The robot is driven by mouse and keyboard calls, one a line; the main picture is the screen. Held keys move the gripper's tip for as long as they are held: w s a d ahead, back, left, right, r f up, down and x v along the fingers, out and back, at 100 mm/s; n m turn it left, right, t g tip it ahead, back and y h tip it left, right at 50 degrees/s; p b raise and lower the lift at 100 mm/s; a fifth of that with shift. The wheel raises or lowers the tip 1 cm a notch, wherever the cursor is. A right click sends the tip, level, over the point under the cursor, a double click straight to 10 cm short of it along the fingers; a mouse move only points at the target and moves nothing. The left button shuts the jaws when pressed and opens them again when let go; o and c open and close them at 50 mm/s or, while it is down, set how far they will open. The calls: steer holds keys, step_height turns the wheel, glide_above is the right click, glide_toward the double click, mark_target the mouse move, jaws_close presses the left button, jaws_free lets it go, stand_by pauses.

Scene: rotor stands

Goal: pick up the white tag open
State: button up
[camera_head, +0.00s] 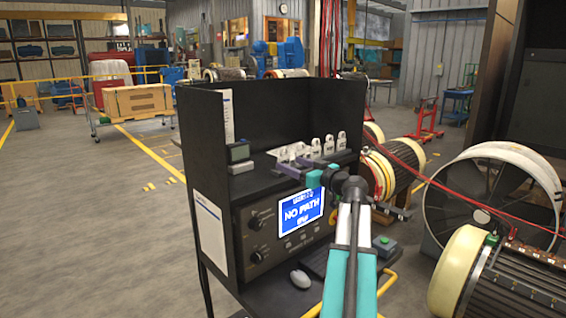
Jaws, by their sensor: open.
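Several white tags (316,145) stand upright in a row on the shelf of a black test bench. Their lettering is too small to read, so I cannot tell which one is the open tag. My gripper (299,163) is over the front of this shelf, just in front of the left tags, with its grey-purple jaws pointing toward them. It is open and I see nothing held in it. The jaws partly cover the lower left tags, and I cannot tell whether they touch any.
The black bench (210,140) has high side and back panels around the shelf. A small meter (240,152) stands at the shelf's left. Below, a blue screen (301,212) reads "NO PATH". A mouse (300,278) lies on the lower ledge. Rotors (500,280) and red cables are at right.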

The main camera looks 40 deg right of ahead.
mark_target(285, 161)
steer(key=shift+w, duration=0.1)
steer(key=shift+w+d+r+p, duration=0.1)
steer(key=shift+w+d+p, duration=0.15)
steer(key=shift+w+p, duration=0.4)
steer(key=shift+w+d+r+p, duration=0.1)
steer(key=shift+w+d+p, duration=0.1)
steer(key=shift+w+p, duration=0.4)
steer(key=shift+w+f, duration=0.2)
steer(key=shift+w, duration=1)
steer(key=c, duration=0.9)
